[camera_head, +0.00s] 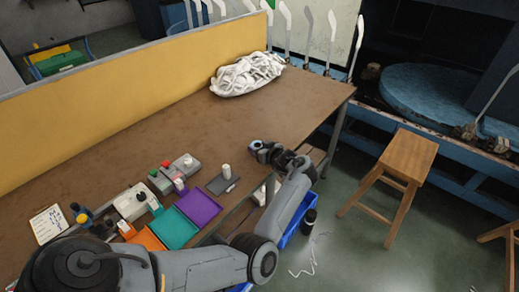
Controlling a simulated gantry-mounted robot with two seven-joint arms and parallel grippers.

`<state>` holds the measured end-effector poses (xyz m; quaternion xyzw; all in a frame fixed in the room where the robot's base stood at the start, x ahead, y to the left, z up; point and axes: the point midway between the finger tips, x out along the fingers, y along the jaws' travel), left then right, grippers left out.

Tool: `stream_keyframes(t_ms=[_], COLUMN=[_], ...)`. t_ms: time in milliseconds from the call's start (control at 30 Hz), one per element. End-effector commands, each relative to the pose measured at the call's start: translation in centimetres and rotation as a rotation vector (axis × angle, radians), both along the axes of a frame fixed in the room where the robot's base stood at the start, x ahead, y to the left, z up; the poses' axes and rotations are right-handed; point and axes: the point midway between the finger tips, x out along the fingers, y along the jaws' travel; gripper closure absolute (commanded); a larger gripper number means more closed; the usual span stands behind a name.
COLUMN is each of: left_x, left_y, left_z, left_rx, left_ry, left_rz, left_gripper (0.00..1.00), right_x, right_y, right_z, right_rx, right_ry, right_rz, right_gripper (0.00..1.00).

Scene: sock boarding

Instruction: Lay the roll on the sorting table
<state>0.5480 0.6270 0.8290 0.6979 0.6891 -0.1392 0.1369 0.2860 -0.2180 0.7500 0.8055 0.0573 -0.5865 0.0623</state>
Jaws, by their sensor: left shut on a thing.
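My left gripper (264,150) reaches over the right front edge of the brown sorting table (170,130). It is shut on a small grey-blue rounded thing, which looks like the roll (255,144); the gripper hides most of it. I cannot tell whether the roll touches the tabletop. A small white cylinder (226,170) stands at a dark grey tray (222,184), to the left of and nearer than the gripper. My right gripper is not in view.
A white heap of socks (247,73) lies at the table's back. Purple (198,207), teal (174,229) and orange (149,240) trays line the front edge, with small boxes behind. The table's middle is clear. A wooden stool (408,156) stands at right.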

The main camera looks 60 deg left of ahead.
Motion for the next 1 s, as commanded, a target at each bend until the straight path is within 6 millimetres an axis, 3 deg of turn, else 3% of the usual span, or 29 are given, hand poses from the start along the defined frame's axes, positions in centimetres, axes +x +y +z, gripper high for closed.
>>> stream_keyframes(t_ms=[367,400,567,1000], left_x=[-0.01,-0.01,-0.02,0.01], left_y=[0.02,0.03,0.02,-0.47], left_z=[-0.31,-0.36,-0.29,0.37], left_rx=[0.001,0.001,0.001,0.0], left_ry=[-0.001,-0.001,-0.001,-0.001], left_rz=[0.0,0.0,0.001,0.0], left_gripper=[0.73,0.41,0.17,0.17], right_x=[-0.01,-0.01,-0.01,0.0], right_y=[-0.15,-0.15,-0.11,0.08], right_z=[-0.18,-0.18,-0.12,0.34], right_rx=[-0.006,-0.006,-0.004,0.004], right_ry=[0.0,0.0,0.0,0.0], right_rz=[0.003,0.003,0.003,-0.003], right_gripper=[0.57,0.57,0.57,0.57])
